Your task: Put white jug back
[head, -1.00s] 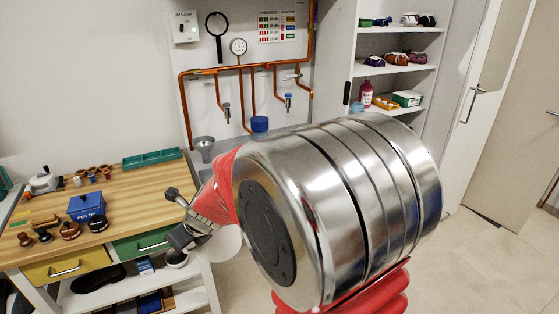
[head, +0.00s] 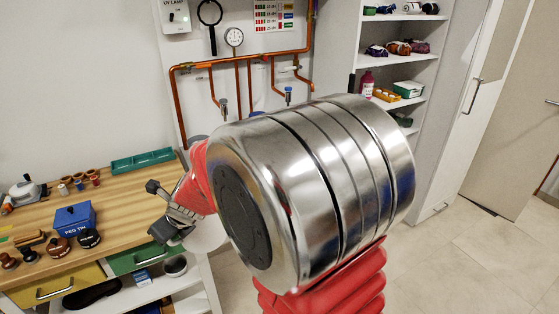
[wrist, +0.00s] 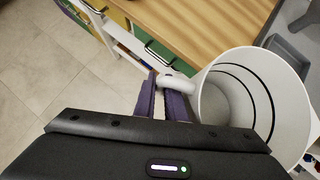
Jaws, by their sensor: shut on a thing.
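The white jug (wrist: 215,102) is at the right of the wrist view, tilted so that I see into its open mouth, with dark rings on its inner wall. My gripper (wrist: 165,88) has its purple fingers shut on the jug's handle (wrist: 180,84). In the head view my gripper (head: 172,222) is in front of the wooden bench's right end. Part of the jug (head: 207,236) shows there as a pale shape behind the gripper. My large arm link hides much of the middle of the head view.
The wooden bench (head: 120,200) holds a blue box (head: 75,218), a green tray (head: 142,160) and several small tools. Copper pipes (head: 240,62) run along the back wall. An open shelf (head: 400,60) stands at the right. Floor (head: 470,260) is clear at the lower right.

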